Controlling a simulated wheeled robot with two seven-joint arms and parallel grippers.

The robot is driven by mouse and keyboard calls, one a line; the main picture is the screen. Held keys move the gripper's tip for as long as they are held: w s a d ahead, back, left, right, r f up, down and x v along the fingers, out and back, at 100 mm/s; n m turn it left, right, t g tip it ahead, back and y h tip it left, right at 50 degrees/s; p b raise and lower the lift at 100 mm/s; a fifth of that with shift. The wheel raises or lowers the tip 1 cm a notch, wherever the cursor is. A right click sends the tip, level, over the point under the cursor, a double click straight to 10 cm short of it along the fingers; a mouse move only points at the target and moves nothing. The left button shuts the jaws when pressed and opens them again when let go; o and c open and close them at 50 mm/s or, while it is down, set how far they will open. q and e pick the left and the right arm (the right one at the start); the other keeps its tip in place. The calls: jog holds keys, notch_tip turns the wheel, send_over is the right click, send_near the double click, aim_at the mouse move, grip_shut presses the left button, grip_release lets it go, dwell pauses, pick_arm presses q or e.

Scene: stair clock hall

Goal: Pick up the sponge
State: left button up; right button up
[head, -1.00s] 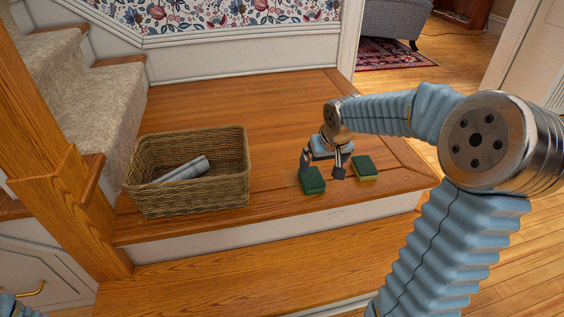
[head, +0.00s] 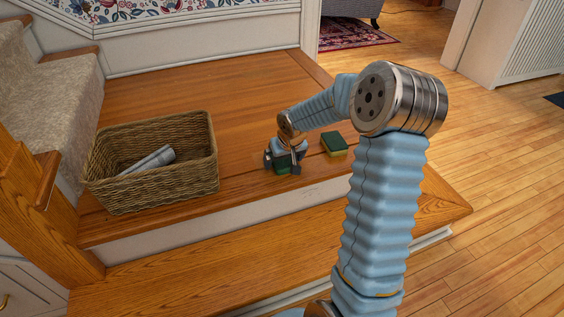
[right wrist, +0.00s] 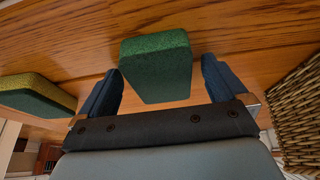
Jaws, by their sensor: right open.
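A green sponge (head: 282,169) lies on the wooden landing near its front edge. My right gripper (head: 282,164) is open over it, with one finger on each side. In the right wrist view the sponge (right wrist: 157,68) shows green between the two spread fingers (right wrist: 163,80), with a visible gap at each side. A second sponge (head: 334,144), green on top with a yellow lower layer, lies to the right of the gripper. It also shows at the left of the right wrist view (right wrist: 38,95). My left gripper is not in view.
A wicker basket (head: 200,185) with a grey rolled item (head: 148,160) stands to the left on the landing (head: 240,85). A lower wooden step (head: 210,245) lies in front. Carpeted stairs (head: 60,95) rise at the left.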

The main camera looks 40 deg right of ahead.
aim_at(284, 161)
jog(key=c, duration=1)
jog(key=shift+c, duration=0.3)
jog(key=shift+r, duration=0.1)
jog(key=shift+r, duration=0.2)
jog(key=r, duration=0.2)
jog(key=r+p, duration=0.1)
jog(key=shift+s+a+r, duration=0.2)
jog(key=shift+r, duration=0.15)
jog(key=s+a+r+p, duration=0.1)
jog(key=s+a+r, duration=0.6)
jog(key=s, duration=0.4)
jog(key=shift+v, duration=0.85)
jog(key=shift+w, duration=0.15)
